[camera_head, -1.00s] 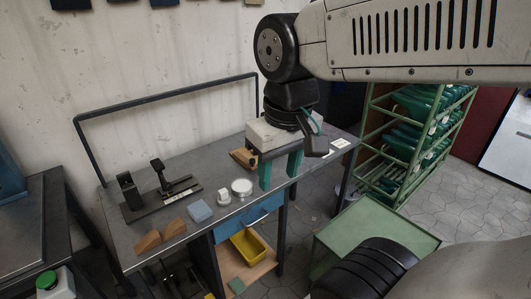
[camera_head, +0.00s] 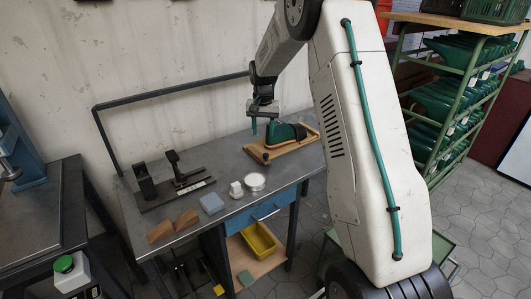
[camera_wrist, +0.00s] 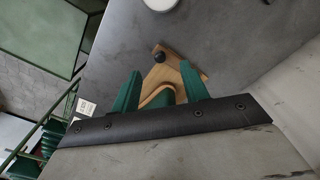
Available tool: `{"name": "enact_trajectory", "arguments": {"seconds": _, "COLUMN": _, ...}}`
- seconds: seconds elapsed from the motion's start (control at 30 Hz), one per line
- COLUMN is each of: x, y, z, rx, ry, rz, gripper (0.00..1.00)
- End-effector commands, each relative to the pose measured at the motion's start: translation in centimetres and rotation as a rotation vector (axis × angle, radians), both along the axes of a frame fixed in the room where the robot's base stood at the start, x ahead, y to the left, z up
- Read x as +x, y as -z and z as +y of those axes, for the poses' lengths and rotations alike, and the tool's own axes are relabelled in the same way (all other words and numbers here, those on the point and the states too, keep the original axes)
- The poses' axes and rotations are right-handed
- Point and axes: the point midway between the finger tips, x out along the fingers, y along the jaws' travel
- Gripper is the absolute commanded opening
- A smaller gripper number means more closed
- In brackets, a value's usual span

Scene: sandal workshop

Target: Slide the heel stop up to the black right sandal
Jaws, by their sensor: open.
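A wooden board (camera_head: 262,154) lies at the right of the workbench. A green, foot-shaped form (camera_head: 284,138) with a dark part (camera_head: 300,131) rests on it, apparently the sandal on a last; a black sandal is not clearly distinguishable. A small dark knob (camera_head: 266,157) stands near the board's left end, probably on the heel stop. The wrist view shows the black knob (camera_wrist: 159,57) on wood just beyond the fingertips, and green between the fingers. My gripper (camera_head: 262,127) is open and empty, above the board's far side; contact cannot be told. It also shows in the wrist view (camera_wrist: 160,70).
A rail (camera_head: 170,92) runs behind the bench. A green rack (camera_head: 440,100) stands right.

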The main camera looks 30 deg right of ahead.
Motion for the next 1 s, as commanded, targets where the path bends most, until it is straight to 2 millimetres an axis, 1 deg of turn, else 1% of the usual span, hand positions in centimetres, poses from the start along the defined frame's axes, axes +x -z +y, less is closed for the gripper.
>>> {"name": "enact_trajectory", "arguments": {"seconds": 0.03, "x": 0.7, "y": 1.7, "z": -0.9, "rx": 0.002, "ry": 0.019, "rz": 0.006, "gripper": 0.45}}
{"name": "enact_trajectory", "arguments": {"seconds": 0.1, "x": 1.4, "y": 3.2, "z": -1.7, "rx": 0.004, "ry": 0.038, "rz": 0.009, "gripper": 0.45}}
{"name": "enact_trajectory", "arguments": {"seconds": 0.2, "x": 1.9, "y": 4.5, "z": -2.3, "rx": 0.004, "ry": 0.055, "rz": 0.01, "gripper": 0.45}}
{"name": "enact_trajectory", "arguments": {"seconds": 0.37, "x": 2.1, "y": 6.2, "z": -2.5, "rx": 0.004, "ry": 0.06, "rz": 0.011, "gripper": 0.45}}
{"name": "enact_trajectory", "arguments": {"seconds": 0.63, "x": 2.0, "y": 10.5, "z": -2.4, "rx": 0.004, "ry": 0.059, "rz": 0.012, "gripper": 0.45}}
{"name": "enact_trajectory", "arguments": {"seconds": 0.8, "x": 2.1, "y": 12.1, "z": -2.4, "rx": 0.004, "ry": 0.059, "rz": 0.01, "gripper": 0.45}}
{"name": "enact_trajectory", "arguments": {"seconds": 1.0, "x": 2.1, "y": 12.5, "z": -2.5, "rx": 0.003, "ry": 0.059, "rz": 0.009, "gripper": 0.45}}
